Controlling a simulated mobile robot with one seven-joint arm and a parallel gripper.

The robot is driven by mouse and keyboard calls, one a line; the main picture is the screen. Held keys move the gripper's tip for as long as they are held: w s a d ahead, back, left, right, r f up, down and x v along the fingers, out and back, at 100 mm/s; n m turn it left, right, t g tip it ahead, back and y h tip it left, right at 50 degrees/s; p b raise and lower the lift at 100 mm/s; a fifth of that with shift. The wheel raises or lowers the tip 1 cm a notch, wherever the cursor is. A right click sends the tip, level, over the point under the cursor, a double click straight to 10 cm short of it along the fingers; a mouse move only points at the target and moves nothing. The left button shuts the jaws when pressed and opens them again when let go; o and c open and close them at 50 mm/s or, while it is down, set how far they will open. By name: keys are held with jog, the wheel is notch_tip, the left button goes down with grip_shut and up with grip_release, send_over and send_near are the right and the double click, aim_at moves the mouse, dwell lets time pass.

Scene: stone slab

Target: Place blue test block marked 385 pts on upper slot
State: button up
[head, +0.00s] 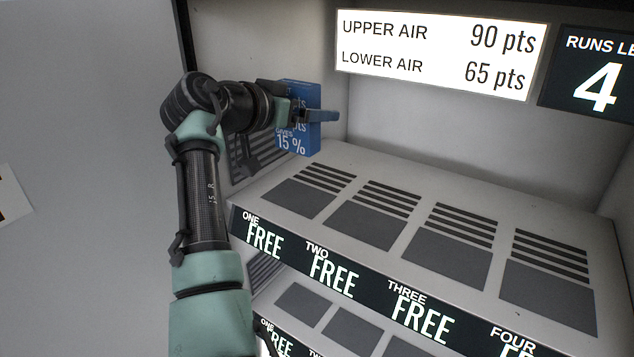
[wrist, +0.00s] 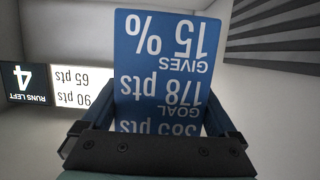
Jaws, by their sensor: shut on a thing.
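The blue test block (head: 312,136) is held in my gripper (head: 312,116), above the left end of the upper shelf (head: 345,165). My gripper is shut on it, with a finger across its face. In the wrist view the block (wrist: 165,60) fills the middle, its text upside down: 385 pts at the edge near the gripper, then goal 178 pts and gives 15 %. The upper shelf has several slots with grey pads; the pad of slot one (head: 297,198) is bare. Labels ONE, TWO and THREE on its front edge read FREE. The block appears clear of the shelf.
A lit sign (head: 440,52) on the back shows upper air 90 pts and lower air 65 pts. A dark panel (head: 597,85) reads runs left 4. A lower shelf (head: 345,325) with grey pads lies beneath. The left wall with vents is close to my gripper.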

notch_tip(320, 180, down, 7)
jog(key=shift+s+r+p, duration=0.1)
jog(key=shift+r+p, duration=0.1)
jog(key=shift+p, duration=0.65)
jog(key=shift+f, duration=1.4)
jog(key=shift+f, duration=0.2)
jog(key=o, duration=1.6)
jog(key=shift+c, duration=0.2)
jog(key=shift+r, duration=0.1)
jog(key=shift+s+a, duration=0.1)
jog(key=b+v, duration=0.2)
jog(key=v, duration=0.9)
jog(key=shift+s+a+r, duration=0.15)
jog(key=shift+s+a, duration=0.1)
jog(key=shift+s, duration=0.05)
